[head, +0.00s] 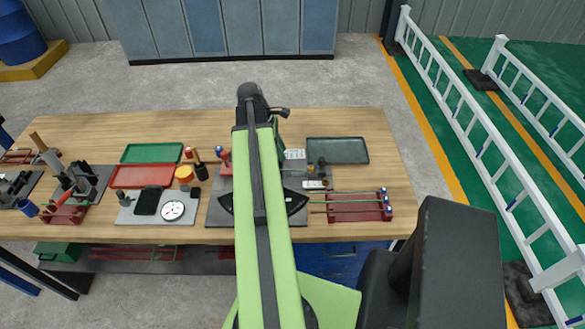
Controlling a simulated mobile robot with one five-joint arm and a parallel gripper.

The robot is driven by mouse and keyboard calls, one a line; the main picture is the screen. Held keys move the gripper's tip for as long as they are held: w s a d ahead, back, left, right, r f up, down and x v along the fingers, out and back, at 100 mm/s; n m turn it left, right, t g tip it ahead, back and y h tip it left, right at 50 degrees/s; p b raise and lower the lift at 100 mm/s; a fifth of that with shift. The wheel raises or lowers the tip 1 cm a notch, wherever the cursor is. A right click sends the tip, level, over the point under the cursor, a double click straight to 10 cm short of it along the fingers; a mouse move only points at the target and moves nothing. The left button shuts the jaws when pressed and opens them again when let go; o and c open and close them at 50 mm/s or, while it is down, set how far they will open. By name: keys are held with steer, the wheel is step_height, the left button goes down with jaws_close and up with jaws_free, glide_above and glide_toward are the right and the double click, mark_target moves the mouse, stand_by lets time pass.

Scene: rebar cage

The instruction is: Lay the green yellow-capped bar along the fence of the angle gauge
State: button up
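The angle gauge (296,201) is a dark fan-shaped plate with pale marks, lying on a dark board in the middle of the bench. My green arm crosses over it and hides its middle, with the fence. A thin green bar (346,201) lies across a red rack right of the gauge; I cannot make out a yellow cap on it. A thin line and a small yellowish spot (311,169) show above the gauge, too small to identify. My gripper (281,112) is at the far end of my arm, over the back of the bench; its fingers are mostly hidden.
A dark green tray (350,150) stands at back right, near small dark blocks. A red tray (143,176), a green tray (151,153), a grey board with a round dial (172,210) and tools fill the left. The bench's back strip and right end are clear.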

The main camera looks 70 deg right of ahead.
steer(key=b+x, duration=0.8)
steer(key=x, duration=0.1)
steer(key=shift+f+b, duration=0.3)
steer(key=shift+f, duration=0.05)
steer(key=shift+r, duration=0.1)
steer(key=shift+c, duration=0.4)
jaws_close()
steer(key=shift+w+d+r, duration=0.1)
steer(key=shift+w+d, duration=0.1)
steer(key=shift+w, duration=0.05)
stand_by(0.6)
steer(key=shift+r+p, duration=0.1)
steer(key=shift+p, duration=0.2)
step_height(320, 180, up, 7)
steer(key=p, duration=0.7)
steer(key=shift+r, duration=0.15)
